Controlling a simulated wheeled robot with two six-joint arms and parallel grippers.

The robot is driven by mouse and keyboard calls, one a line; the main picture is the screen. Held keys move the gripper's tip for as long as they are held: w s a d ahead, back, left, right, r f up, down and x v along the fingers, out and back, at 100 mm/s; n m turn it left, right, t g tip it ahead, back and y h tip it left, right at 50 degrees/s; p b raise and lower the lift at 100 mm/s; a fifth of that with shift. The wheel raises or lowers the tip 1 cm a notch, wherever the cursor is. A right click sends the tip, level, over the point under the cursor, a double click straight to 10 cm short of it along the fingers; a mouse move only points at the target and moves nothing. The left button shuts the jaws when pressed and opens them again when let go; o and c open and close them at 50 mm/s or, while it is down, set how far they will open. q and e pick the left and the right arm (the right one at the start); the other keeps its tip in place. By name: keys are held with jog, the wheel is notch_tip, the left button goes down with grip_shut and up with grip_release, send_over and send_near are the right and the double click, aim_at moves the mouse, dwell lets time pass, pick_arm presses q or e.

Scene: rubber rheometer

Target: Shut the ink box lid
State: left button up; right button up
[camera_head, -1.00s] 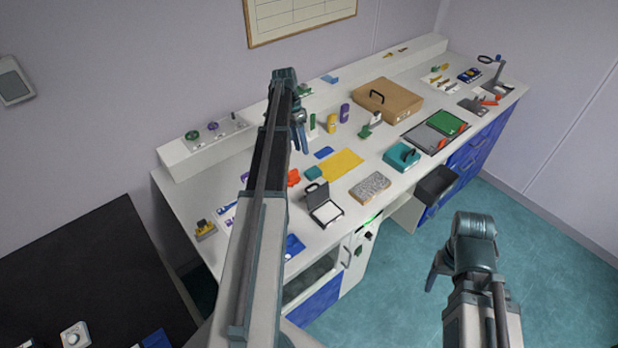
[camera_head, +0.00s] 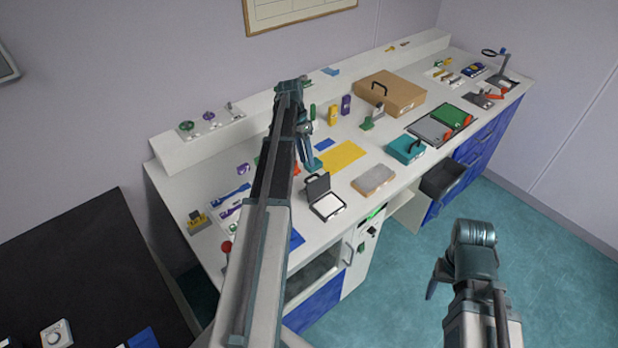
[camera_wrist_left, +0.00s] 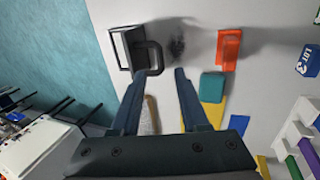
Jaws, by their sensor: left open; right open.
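The ink box, a small dark case with a pale inside (camera_head: 327,205), stands near the front edge of the bench. Its dark lid (camera_head: 317,186) with a handle is raised at the back. In the left wrist view the lid's handle (camera_wrist_left: 154,57) is just beyond my left fingertips, at upper left. My left gripper (camera_head: 309,163) is open and empty, behind and above the lid; it also shows in the wrist view (camera_wrist_left: 164,71). I see no contact with the lid. My right gripper (camera_head: 436,279) is open and empty, away from the bench over the floor.
A grey speckled slab (camera_head: 373,180) and a teal box (camera_head: 405,149) stand right of the ink box. A yellow sheet (camera_head: 343,156) lies behind. An open drawer (camera_head: 443,180) sticks out at the bench front. An orange block (camera_wrist_left: 229,48) lies near my left gripper.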

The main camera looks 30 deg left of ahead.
aim_at(314, 184)
pick_arm(q)
jog(key=b+x, duration=0.3)
jog(key=x, duration=0.2)
jog(key=shift+b, duration=0.3)
jog(key=shift+r, duration=0.1)
grip_shut()
dwell(1.0)
